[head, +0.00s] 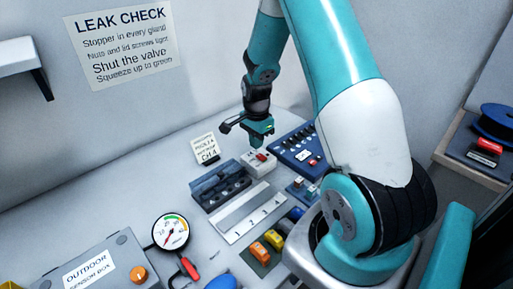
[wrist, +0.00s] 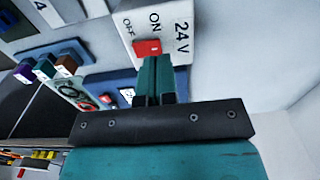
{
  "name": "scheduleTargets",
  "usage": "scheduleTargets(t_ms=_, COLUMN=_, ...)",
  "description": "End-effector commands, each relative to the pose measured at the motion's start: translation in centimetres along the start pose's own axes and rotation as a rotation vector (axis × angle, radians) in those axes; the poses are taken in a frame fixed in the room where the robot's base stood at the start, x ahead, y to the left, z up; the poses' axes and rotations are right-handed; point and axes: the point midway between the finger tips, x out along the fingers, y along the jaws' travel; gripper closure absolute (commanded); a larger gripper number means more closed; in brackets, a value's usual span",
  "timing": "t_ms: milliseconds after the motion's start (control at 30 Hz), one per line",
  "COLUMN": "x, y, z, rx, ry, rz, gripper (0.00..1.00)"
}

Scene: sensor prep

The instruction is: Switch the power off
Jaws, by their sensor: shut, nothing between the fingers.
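The power box is a small pale box (head: 258,163) in the head view, just below my gripper (head: 261,138). In the wrist view its white face (wrist: 176,24) reads "24V", "ON" and "OFF". A red switch (wrist: 147,47) sits on that face beside the two words. My gripper (wrist: 155,72) is shut and empty, with its fingertips at the near edge of the red switch. I cannot tell whether they touch it, nor which way the switch is tipped.
A blue panel (head: 296,147) stands right of the power box, and a dark block with round holes (head: 220,186) is at its left. A small card (head: 205,148) stands behind. A pale strip (head: 247,212), a gauge (head: 171,231) and a grey sensor box (head: 100,262) lie nearer.

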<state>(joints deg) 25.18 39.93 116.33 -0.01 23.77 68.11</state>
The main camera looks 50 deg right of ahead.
Motion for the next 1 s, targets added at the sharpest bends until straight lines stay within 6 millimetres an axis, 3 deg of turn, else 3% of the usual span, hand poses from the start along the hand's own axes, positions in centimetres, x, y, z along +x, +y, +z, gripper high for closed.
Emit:
scheduleTargets(t_ms=133, x=2.0, y=0.0, z=0.0, rx=0.000, ry=-0.001, rz=0.002, gripper=1.00)
scheduleTargets(t_ms=300, x=3.0, y=0.0, z=0.0, rx=0.000, ry=0.000, rz=-0.001, gripper=1.00)
scheduleTargets(t_ms=1000, x=3.5, y=-0.1, z=0.0, rx=-0.001, ry=0.000, rz=0.044, gripper=1.00)
